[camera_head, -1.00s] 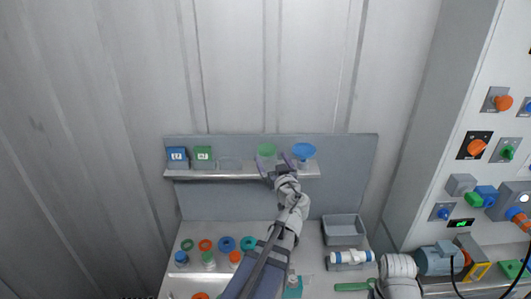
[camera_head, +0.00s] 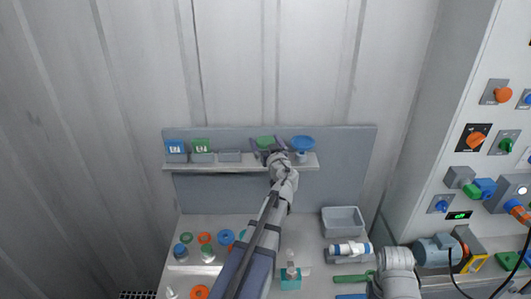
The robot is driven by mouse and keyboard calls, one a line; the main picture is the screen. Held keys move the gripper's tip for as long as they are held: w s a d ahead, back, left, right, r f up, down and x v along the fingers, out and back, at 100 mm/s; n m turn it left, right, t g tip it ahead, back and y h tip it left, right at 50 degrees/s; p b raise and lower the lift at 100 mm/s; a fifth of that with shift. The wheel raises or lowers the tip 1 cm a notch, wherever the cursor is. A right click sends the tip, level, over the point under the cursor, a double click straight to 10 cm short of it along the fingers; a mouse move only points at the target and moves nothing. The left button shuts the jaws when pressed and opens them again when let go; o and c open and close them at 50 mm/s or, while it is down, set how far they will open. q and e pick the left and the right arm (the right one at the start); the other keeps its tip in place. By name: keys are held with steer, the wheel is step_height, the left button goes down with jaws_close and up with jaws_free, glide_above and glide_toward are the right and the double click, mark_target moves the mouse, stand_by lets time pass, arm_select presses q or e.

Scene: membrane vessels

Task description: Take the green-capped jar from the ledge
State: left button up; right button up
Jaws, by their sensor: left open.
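The green-capped jar (camera_head: 265,141) stands on the ledge (camera_head: 225,168) on the back panel; its green top shows, and its body is mostly hidden behind my gripper. My left gripper (camera_head: 267,149) is at the jar, open, with one finger on each side of it. I cannot tell whether the fingers touch it. Part of my right arm shows at the lower right, but its gripper does not show.
A blue-topped funnel-like item (camera_head: 302,142) stands close to the right of the jar. Blue (camera_head: 176,147) and green (camera_head: 201,146) labelled boxes sit at the ledge's left. Below are a grey bin (camera_head: 343,220), a white cylinder (camera_head: 348,248) and several coloured rings and bottles.

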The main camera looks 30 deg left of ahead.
arm_select(q)
steer(key=c, duration=1.2)
steer(key=shift+o, duration=0.2)
steer(key=shift+r, duration=0.15)
step_height(320, 180, up, 18)
steer(key=p, duration=1.8)
